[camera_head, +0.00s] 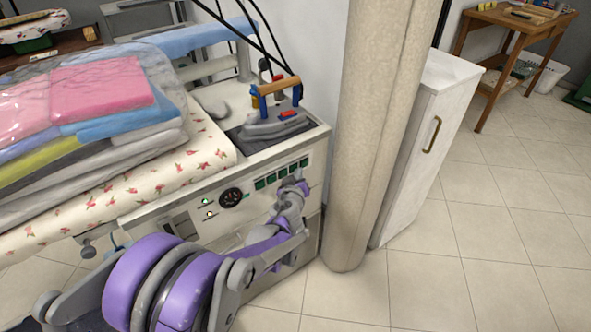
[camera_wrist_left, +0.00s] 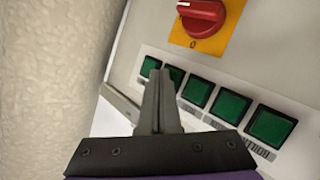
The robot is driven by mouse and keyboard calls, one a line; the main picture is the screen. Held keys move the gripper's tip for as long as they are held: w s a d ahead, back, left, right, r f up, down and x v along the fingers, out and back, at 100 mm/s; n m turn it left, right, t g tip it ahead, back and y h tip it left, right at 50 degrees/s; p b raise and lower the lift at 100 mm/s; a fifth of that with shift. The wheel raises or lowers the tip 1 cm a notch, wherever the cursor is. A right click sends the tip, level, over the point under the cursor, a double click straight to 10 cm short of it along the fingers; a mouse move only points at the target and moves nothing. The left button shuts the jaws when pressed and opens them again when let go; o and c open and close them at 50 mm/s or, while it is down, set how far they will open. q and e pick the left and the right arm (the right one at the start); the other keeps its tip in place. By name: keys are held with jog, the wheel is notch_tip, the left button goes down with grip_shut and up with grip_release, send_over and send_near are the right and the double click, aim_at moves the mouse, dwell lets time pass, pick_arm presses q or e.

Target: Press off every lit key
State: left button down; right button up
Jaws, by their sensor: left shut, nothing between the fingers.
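A row of several square green keys (camera_head: 281,175) sits on the front panel of the ironing machine. In the left wrist view the keys (camera_wrist_left: 230,105) run from upper left to lower right; all look dark green and none clearly glows. My left gripper (camera_head: 303,184) is at the right end of the row. In the left wrist view the gripper (camera_wrist_left: 160,76) is shut and empty, its tips over the second key (camera_wrist_left: 176,75) from the left and partly hiding it. I cannot tell whether they touch it. My right gripper is not in view.
A red knob (camera_wrist_left: 202,14) on a yellow plate sits above the keys. An iron (camera_head: 275,123) stands on top. A beige column (camera_head: 372,130) stands close on the right.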

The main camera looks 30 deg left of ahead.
pick_arm(q)
jog(key=shift+d, duration=0.1)
jog(key=shift+s+d+p, duration=0.2)
jog(key=shift+d+p, duration=0.1)
jog(key=shift+d, duration=0.05)
jog(key=s+d+p, duration=0.2)
jog(key=d, duration=0.3)
jog(key=shift+d, duration=0.3)
jog(key=shift+s, duration=0.1)
